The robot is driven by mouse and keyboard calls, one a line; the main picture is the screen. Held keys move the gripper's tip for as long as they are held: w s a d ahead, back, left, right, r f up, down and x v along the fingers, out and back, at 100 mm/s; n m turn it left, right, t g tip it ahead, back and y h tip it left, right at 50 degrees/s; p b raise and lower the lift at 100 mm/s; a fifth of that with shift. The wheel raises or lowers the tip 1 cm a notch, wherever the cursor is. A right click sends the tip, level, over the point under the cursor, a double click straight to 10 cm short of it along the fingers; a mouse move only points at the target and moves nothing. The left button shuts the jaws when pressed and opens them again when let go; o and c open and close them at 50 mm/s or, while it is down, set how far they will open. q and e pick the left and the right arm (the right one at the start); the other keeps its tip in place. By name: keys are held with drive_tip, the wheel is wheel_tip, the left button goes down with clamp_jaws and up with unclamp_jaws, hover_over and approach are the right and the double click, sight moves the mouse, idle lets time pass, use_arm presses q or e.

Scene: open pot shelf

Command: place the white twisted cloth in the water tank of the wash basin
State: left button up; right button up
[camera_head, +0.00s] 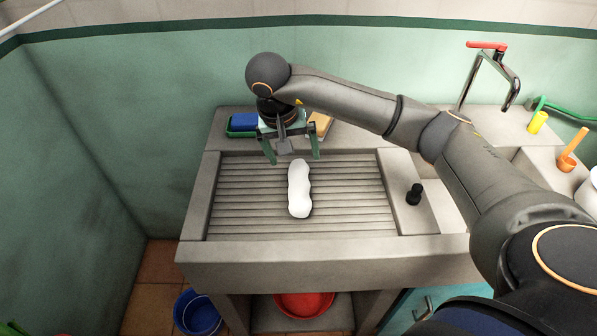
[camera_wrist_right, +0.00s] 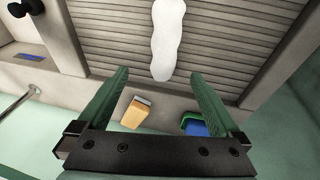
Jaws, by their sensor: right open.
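The white twisted cloth (camera_head: 300,188) lies lengthwise on the ribbed washboard (camera_head: 345,196) of the concrete wash basin (camera_head: 330,262). My right gripper (camera_head: 292,159) is open and empty above the back of the washboard, just behind the cloth's far end. In the right wrist view the cloth (camera_wrist_right: 167,40) lies beyond the gap between the open green fingers (camera_wrist_right: 158,80), not between them. The water tank (camera_head: 540,165) is only partly seen at the right, where my right arm hides much of the basin. My left gripper is not in view.
A blue sponge (camera_head: 244,121) in a green tray and a wooden brush (camera_head: 319,125) sit on the back ledge.

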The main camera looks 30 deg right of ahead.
sight(298, 176)
drive_tip(key=shift+t+h, duration=0.4)
drive_tip(key=shift+t, duration=0.5)
drive_tip(key=f, duration=0.2)
drive_tip(key=f+p, duration=0.1)
drive_tip(key=f, duration=0.3)
drive_tip(key=shift+w+d+f, duration=0.25)
drive_tip(key=shift+w+d, duration=0.05)
drive_tip(key=shift+d, duration=0.1)
drive_tip(key=p+x, duration=0.1)
drive_tip(key=x, duration=0.3)
drive_tip(key=shift+w+d, duration=0.1)
drive_tip(key=shift+w+d+f, duration=0.2)
drive_tip(key=shift+f, duration=0.35)
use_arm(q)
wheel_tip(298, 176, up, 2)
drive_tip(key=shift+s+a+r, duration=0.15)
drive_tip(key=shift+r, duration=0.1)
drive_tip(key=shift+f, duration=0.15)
use_arm(e)
drive_tip(key=shift+f, duration=0.1)
clamp_jaws()
